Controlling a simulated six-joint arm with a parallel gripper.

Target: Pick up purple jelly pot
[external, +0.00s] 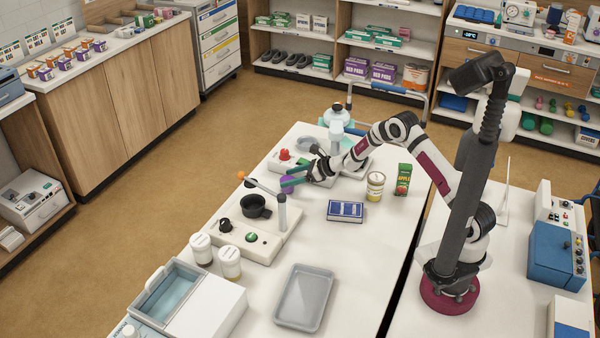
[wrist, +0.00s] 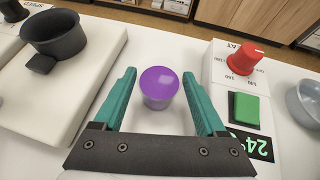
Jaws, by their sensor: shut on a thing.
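The purple jelly pot (external: 287,185) stands upright on the white table between two white devices. In the wrist view the pot (wrist: 160,84) shows its round purple lid and paler side, between the teal fingers. My gripper (external: 290,178) is low over the table, reaching to the pot from the right, and its fingers partly hide the pot in the external view. In the wrist view my gripper (wrist: 160,76) has one finger on each side of the pot and is shut on it. The exact contact of the fingertips is hard to see.
A device with a red knob (wrist: 245,58) and green button stands close on the right in the wrist view. A white base with a black cup (wrist: 50,34) is on the left. A blue box (external: 345,210), yellow-labelled jar (external: 375,187) and green carton (external: 403,179) stand nearby.

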